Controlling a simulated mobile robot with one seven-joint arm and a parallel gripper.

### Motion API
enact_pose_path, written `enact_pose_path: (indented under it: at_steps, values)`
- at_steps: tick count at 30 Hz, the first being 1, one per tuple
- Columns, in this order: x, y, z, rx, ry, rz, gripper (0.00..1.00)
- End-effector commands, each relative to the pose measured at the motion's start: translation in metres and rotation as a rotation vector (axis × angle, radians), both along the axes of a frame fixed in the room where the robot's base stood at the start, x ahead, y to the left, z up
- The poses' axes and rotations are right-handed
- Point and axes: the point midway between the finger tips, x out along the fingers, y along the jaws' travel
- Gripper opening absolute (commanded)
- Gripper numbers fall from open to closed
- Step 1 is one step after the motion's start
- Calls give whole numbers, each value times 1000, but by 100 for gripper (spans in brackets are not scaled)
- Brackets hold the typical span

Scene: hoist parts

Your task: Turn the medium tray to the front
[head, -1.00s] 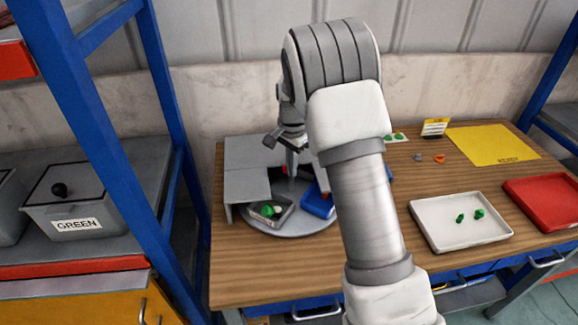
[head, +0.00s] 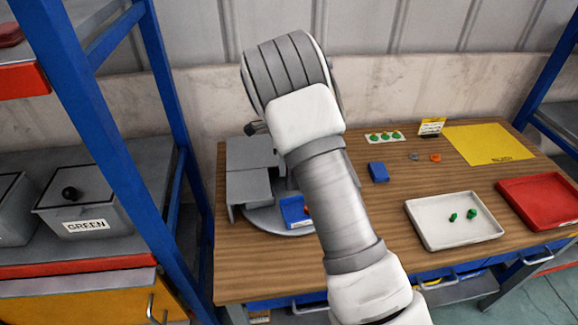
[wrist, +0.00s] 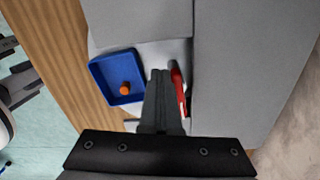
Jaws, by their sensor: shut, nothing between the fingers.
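A round grey turntable (head: 262,222) stands at the table's left, partly under a grey cover (head: 248,185). A blue tray (head: 295,212) sits at its front right, partly behind my arm. In the wrist view the blue tray (wrist: 96,78) holds an orange piece (wrist: 125,88). A narrow red edge (wrist: 178,88) shows beside the cover, probably of another tray. I cannot tell which tray is the medium one. My gripper (wrist: 160,74) is shut and empty, its fingers over the turntable between the blue tray and the red edge; contact is unclear. My arm hides it in the head view.
A white tray (head: 430,232) with green pieces and a red tray (head: 540,205) lie on the right. A blue block (head: 378,172), small pieces and a yellow mat (head: 490,145) lie behind. A blue shelf post (head: 95,130) stands close left.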

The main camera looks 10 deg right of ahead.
Motion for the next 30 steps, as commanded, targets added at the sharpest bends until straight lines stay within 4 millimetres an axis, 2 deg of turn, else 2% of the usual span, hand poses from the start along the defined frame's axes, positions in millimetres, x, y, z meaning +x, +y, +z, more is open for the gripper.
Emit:
enact_pose_path:
  at_steps: [14, 30]
  values:
    - [-7, 0, 2, 1, 0, -22, 0]
    - [-7, 0, 53, 0, -1, -20, 0]
